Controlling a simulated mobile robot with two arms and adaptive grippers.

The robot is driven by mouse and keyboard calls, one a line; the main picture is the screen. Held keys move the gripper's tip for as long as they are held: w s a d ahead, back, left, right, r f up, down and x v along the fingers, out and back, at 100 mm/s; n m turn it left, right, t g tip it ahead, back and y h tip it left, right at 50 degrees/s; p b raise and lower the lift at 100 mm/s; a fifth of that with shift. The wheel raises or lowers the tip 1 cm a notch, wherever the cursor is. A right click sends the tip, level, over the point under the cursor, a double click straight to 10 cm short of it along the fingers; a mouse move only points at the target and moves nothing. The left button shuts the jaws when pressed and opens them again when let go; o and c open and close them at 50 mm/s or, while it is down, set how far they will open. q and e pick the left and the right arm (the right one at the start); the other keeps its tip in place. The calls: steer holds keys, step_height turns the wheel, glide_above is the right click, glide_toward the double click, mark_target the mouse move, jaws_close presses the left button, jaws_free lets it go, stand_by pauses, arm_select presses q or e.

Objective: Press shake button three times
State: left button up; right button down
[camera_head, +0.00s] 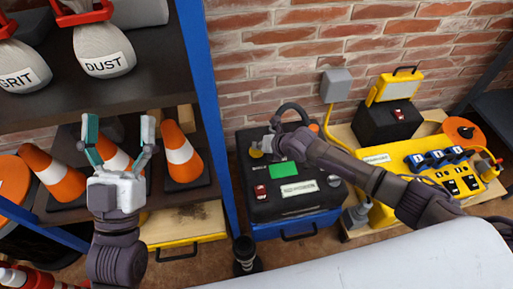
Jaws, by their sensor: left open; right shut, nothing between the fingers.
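A black machine with a blue base (262,212) stands on the floor against the brick wall. Its top carries a green display (288,171), a red switch (260,191), a white label and a round grey knob (334,181). A yellow round part (255,153), possibly a button, shows at its upper left. My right gripper (264,147) is shut and empty, right beside this yellow part; I cannot tell whether it touches. Which control is the shake button cannot be read. My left gripper (119,135) is open and empty, raised in front of the shelf with cones.
A dark shelf with a blue post (207,100) holds sacks (104,50) and orange cones (182,152). A yellow power panel (425,165) and a yellow work lamp (395,86) stand at right. A pale surface (400,265) fills the lower right.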

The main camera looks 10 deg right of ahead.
arm_select(q)
steer(key=shift+w+f+g, duration=0.35)
steer(key=shift+f+g, duration=0.25)
arm_select(e)
steer(key=shift+r, duration=0.4)
steer(key=shift+r+p, duration=0.1)
steer(key=shift+p, duration=0.25)
arm_select(q)
steer(key=shift+w+f+g+y, duration=0.2)
steer(key=shift+w+f+g, duration=0.3)
steer(key=shift+f, duration=0.25)
steer(key=shift+w+f+g+y, duration=0.2)
steer(key=shift+w+f+g, duration=0.15)
steer(key=shift+f+g, duration=0.35)
arm_select(e)
steer(key=shift+r, duration=0.25)
steer(key=shift+r, duration=0.1)
